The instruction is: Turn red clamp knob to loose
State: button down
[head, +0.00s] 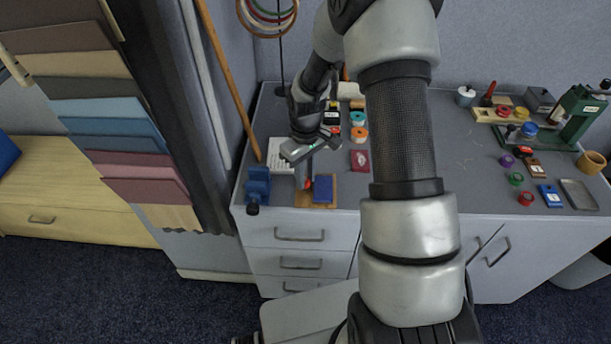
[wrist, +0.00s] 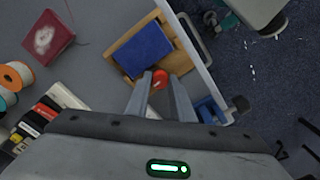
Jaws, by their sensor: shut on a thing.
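The red clamp knob (wrist: 160,76) is a small round red knob at the edge of a wooden board (wrist: 178,62) beside a blue block (wrist: 143,49). In the head view a bit of the red knob (head: 308,184) shows at the fingertips, left of the blue block (head: 323,188). My gripper (wrist: 160,84) points down over it in the wrist view, with a finger on each side, shut on the knob. My gripper (head: 304,180) hides much of the knob in the head view, and its turned position cannot be told.
A blue vise (head: 258,186) stands close left of the board at the table's front edge. A dark red book (head: 360,160) lies to the right; orange (head: 360,133) and teal (head: 357,118) spools stand behind. A wooden pole (head: 230,85) leans at the left. The table middle is partly hidden by my arm.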

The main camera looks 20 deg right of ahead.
aim_at(306, 180)
dwell(0.3)
jog(key=c, duration=1.5)
grip_release()
jog(key=shift+c, duration=0.2)
notch_tip(306, 180, up, 18)
jog(key=p, duration=0.1)
jog(key=shift+f, duration=0.25)
